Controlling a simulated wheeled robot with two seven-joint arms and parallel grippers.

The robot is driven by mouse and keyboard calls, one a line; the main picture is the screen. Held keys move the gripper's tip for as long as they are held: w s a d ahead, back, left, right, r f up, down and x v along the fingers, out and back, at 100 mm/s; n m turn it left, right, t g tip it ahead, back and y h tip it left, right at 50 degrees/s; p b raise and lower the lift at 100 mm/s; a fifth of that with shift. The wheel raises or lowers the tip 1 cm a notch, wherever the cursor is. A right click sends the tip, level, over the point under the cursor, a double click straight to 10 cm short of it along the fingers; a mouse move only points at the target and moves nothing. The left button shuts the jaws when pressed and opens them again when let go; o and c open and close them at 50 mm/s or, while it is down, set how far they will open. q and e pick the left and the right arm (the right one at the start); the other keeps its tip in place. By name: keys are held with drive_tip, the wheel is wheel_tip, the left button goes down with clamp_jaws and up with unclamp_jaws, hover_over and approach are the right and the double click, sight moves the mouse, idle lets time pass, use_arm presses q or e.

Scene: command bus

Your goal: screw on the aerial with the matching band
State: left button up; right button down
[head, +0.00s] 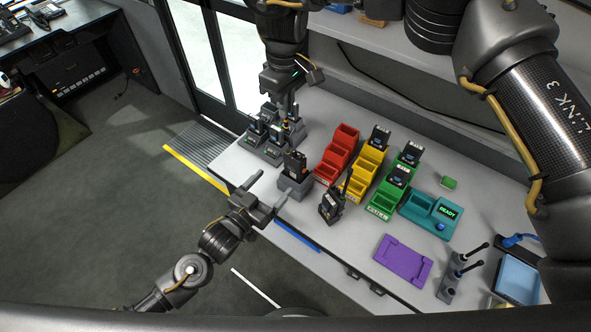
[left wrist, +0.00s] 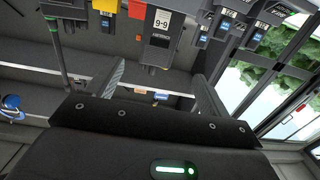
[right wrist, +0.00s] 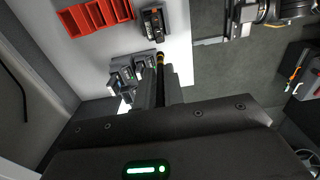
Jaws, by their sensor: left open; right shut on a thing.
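My right gripper (head: 285,104) reaches down from the top, over the grey rack of radios (head: 268,140). In the right wrist view it is shut on a thin black aerial (right wrist: 160,62) with a yellowish band near its end. A black radio (head: 295,163) stands upright in a grey holder (head: 296,184), in front of the rack. The same radio shows in the right wrist view (right wrist: 153,22). My left gripper (head: 270,206) is open and empty at the table's front edge, just short of that holder. The left wrist view shows its spread fingers (left wrist: 163,88) below a holder labelled 9-9 (left wrist: 160,32).
Red (head: 337,152), yellow (head: 363,175) and green (head: 395,190) stepped trays stand mid-table, some holding radios. Another radio with an aerial (head: 330,207) stands before them. A teal READY unit (head: 417,207), purple mat (head: 402,259) and grey stands with black aerials (head: 449,288) are to the right.

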sight(292, 164)
drive_tip(key=shift+w, duration=0.1)
use_arm(q)
drive_tip(key=shift+d+r+h, duration=0.2)
drive_tip(key=shift+d+h, duration=0.05)
drive_tip(key=shift+h, duration=0.05)
drive_tip(key=x, duration=1.2)
drive_tip(key=c, duration=1.3)
use_arm(e)
drive_tip(key=shift+s+d+f, duration=0.1)
drive_tip(key=shift+d+f, duration=0.05)
drive_tip(key=shift+f, duration=1.1)
drive_tip(key=shift+s+d+f, duration=0.1)
drive_tip(key=shift+f, duration=1.1)
